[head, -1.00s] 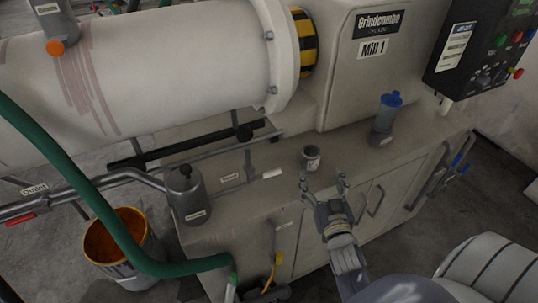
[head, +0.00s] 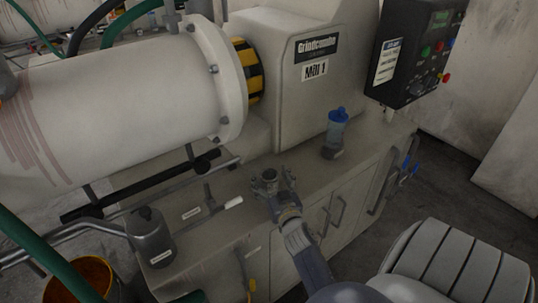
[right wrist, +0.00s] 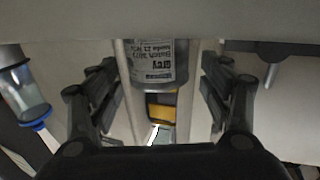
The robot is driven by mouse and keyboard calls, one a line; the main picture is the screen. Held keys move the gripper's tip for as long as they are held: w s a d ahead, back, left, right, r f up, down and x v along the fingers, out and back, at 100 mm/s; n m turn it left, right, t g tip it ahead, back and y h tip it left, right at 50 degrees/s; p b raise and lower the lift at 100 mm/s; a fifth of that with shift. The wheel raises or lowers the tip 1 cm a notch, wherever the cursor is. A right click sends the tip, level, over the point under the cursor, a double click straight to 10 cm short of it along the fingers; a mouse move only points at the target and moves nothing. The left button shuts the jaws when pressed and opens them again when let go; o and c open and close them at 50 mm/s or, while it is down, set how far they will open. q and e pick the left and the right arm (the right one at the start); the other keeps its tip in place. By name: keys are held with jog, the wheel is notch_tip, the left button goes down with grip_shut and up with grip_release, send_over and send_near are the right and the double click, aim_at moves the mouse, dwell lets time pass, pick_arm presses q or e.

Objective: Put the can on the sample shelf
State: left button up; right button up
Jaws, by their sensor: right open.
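The can (head: 269,177) is a small grey open-topped can standing on the machine's bench top. In the right wrist view gaps show between the can and both fingers of the right gripper (right wrist: 160,82). My left gripper is out of view. I cannot make out a sample shelf in these frames.
A blue-capped bottle (head: 335,134) stands right of the can. A dark grey canister (head: 150,238) and a white-ended handle (head: 233,202) are to the left. The mill body (head: 290,85) rises behind. An orange-lined bucket (head: 82,277) stands on the floor.

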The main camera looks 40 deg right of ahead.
jog(key=shift+x, duration=0.8)
jog(key=shift+s, duration=0.1)
jog(key=c, duration=1.2)
jog(key=shift+r, duration=0.1)
jog(key=shift+c, duration=0.2)
